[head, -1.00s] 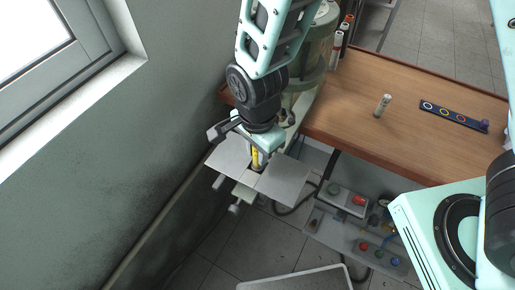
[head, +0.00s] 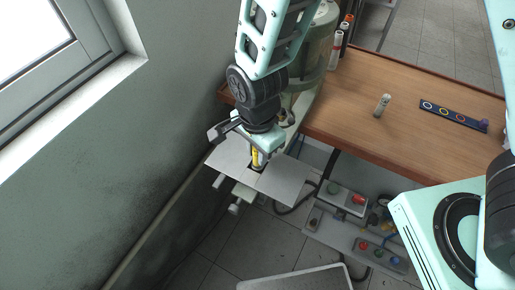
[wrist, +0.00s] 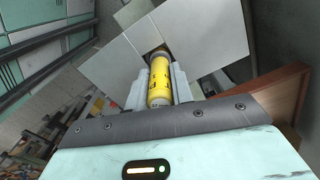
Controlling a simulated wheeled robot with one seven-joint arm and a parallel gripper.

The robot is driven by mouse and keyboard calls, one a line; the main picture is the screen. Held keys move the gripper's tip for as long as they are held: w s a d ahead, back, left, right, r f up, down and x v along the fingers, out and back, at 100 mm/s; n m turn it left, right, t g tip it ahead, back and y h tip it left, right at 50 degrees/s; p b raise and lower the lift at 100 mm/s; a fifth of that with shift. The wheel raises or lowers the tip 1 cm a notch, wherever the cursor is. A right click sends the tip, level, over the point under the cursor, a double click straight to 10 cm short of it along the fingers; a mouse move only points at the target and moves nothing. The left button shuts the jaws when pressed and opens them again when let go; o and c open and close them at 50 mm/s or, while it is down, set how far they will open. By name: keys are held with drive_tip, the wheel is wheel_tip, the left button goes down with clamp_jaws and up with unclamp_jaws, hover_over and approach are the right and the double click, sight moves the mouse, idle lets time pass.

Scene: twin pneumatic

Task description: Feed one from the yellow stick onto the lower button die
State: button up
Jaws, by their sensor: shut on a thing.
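My gripper (wrist: 160,88) is shut on the yellow stick (wrist: 159,82), a yellow tube with dark print, held between the two pale fingers. The yellow stick also shows in the head view (head: 255,157), pointing down at a dark opening in the middle of the grey plate (head: 283,187) of the press. In the wrist view its far end is at or just over the dark gap between the plate halves (wrist: 100,72). I cannot tell how far in it reaches. The die itself is hidden.
A control panel (head: 345,236) with red, green and blue buttons sits right of the press. The wooden bench (head: 420,90) holds a pale stick (head: 382,105) and a dark strip with coloured rings (head: 453,115). The wall (head: 130,190) is close on the left.

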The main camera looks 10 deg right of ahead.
idle(0.3)
wheel_tip(320, 180, up, 6)
drive_tip(key=p, duration=0.6)
idle(0.6)
